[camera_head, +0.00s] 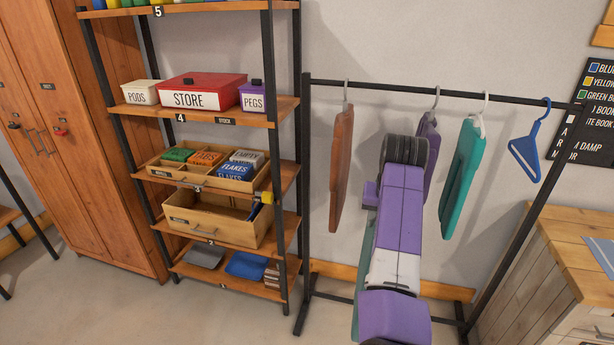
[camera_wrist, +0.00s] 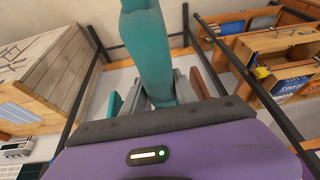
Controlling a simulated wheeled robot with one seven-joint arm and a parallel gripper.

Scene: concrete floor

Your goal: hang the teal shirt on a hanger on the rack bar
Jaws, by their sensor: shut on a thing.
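My gripper (camera_wrist: 163,97) is shut on a teal shirt (camera_wrist: 148,45), which extends from between the fingers to the top of the wrist view. In the head view my purple arm hides the gripper and most of this shirt; a teal strip (camera_head: 365,245) shows left of the arm. The rack bar (camera_head: 390,87) runs across the head view. An empty blue hanger (camera_head: 526,148) hangs near its right end. Another teal garment (camera_head: 461,180) hangs from a white hanger (camera_head: 484,108), left of the blue one. Whether the held shirt touches anything is hidden.
A rust garment (camera_head: 341,168) and a purple garment (camera_head: 429,150) also hang on the bar. A shelf unit (camera_head: 270,112) with boxes stands left of the rack. A wooden cabinet (camera_head: 545,285) stands close to the right post. Bare bar shows between the rust and purple garments.

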